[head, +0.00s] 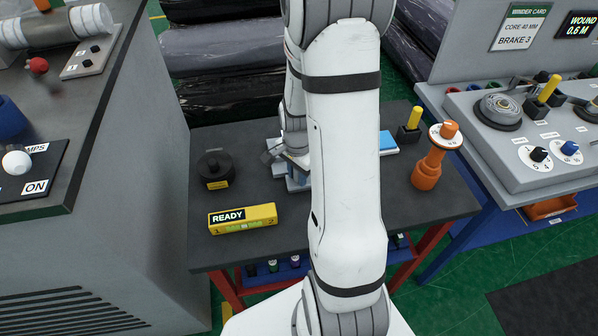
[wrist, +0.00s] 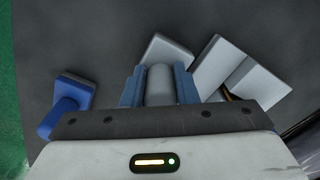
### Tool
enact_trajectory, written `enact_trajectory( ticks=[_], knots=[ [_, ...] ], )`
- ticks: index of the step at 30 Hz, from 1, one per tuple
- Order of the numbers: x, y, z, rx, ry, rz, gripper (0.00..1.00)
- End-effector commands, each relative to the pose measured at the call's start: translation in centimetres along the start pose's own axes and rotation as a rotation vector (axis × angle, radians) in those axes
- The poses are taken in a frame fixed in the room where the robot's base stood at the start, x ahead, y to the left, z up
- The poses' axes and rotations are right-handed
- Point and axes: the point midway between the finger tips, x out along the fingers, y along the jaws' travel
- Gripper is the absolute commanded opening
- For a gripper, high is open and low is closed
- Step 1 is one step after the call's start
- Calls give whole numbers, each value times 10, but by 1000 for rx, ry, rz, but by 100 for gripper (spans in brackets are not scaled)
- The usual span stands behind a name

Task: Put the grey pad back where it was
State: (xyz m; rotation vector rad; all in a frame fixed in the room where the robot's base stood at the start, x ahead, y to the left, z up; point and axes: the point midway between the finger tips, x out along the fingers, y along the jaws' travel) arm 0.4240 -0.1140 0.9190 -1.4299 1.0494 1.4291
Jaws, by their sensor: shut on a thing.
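My gripper (wrist: 159,82) is shut on the grey handle of the grey pad (wrist: 172,48). In the wrist view the blue fingers sit on both sides of the handle, and the pad's flat pale block shows beyond them. Whether the pad touches the table cannot be told. In the head view my gripper (head: 292,172) is over the middle of the dark table, partly behind my arm, and the pad cannot be made out clearly. Right of the gripper in the wrist view, two pale grey slabs (wrist: 217,66) lie side by side at an angle.
A blue pad with a blue handle (wrist: 72,92) lies left in the wrist view.

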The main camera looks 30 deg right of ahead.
Motion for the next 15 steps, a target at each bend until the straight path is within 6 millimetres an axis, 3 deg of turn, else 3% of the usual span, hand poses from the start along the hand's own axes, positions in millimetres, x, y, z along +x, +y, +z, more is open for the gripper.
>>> enact_trajectory(
  ticks=[5, 6, 15],
  knots=[
    [4, 0, 0, -1, 0, 0, 5],
    [4, 0, 0, -1, 0, 0, 27],
    [3, 0, 0, -1, 0, 1, 48]
  ],
)
